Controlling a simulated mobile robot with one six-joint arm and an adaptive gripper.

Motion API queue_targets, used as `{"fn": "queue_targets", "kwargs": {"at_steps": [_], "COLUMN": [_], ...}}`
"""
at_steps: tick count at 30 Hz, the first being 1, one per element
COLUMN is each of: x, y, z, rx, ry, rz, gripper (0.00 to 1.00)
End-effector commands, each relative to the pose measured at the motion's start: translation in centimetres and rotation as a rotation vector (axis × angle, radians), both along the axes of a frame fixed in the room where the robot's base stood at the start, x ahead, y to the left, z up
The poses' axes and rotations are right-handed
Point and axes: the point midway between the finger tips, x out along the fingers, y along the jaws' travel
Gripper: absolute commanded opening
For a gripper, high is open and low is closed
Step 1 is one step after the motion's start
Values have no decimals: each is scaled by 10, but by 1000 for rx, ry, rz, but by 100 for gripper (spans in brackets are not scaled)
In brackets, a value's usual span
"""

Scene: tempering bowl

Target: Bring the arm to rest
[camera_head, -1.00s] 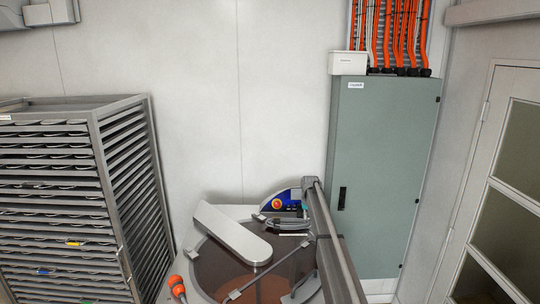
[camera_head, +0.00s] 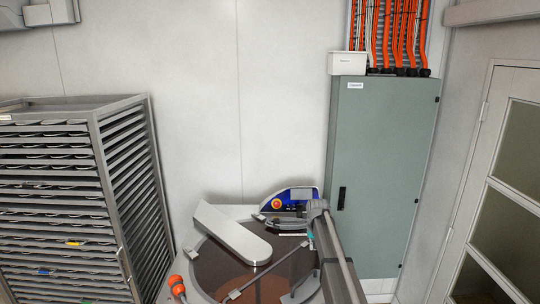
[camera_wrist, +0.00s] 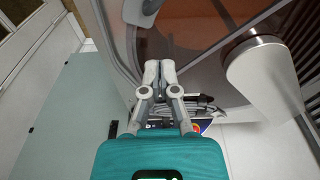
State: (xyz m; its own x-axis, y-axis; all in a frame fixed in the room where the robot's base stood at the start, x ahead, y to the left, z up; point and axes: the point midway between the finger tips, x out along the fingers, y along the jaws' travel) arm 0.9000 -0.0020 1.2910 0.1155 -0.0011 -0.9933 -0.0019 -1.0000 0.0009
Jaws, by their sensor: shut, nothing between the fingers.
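My gripper (camera_wrist: 160,72) shows in the wrist view with its two fingers together and nothing between them. It is above the edge of the tempering machine's round bowl cover (camera_wrist: 190,38). In the head view my arm reaches up from the bottom edge, over the right side of the bowl machine. The bowl's dark see-through cover (camera_head: 215,262) shows there, with brown beneath it. My fingers cannot be made out clearly in the head view.
A pale metal arm (camera_head: 232,233) spans the bowl. A control panel with a red button (camera_head: 276,204) stands behind it. A slatted rack (camera_head: 125,180) is at left, a grey-green cabinet (camera_head: 385,170) at right, and a door (camera_head: 505,200) far right.

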Motion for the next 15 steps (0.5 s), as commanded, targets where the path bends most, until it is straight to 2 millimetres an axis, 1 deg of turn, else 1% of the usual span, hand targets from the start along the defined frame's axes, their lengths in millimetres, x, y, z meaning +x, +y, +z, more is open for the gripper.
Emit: {"fn": "queue_targets", "kwargs": {"at_steps": [1, 2, 3, 5, 6, 8, 9, 11, 12, 15], "x": [-37, -51, -70, -98, -117, -145, -164, -192, -211, -251], "y": [0, 0, 0, 0, 0, 0, 0, 0, 0, 0], "z": [0, 0, 0, 0, -1, -1, -1, -1, -1, -1], "rx": [0, 0, 0, -1, -1, -1, -1, -1, -1, -1], "ry": [7, 11, 17, 27, 33, 42, 48, 58, 64, 77], "rz": [0, 0, 0, 0, -1, -1, -1, -1, -1, -1], "gripper": [0, 0, 0, 0, 0, 0, 0, 0, 0, 0]}}
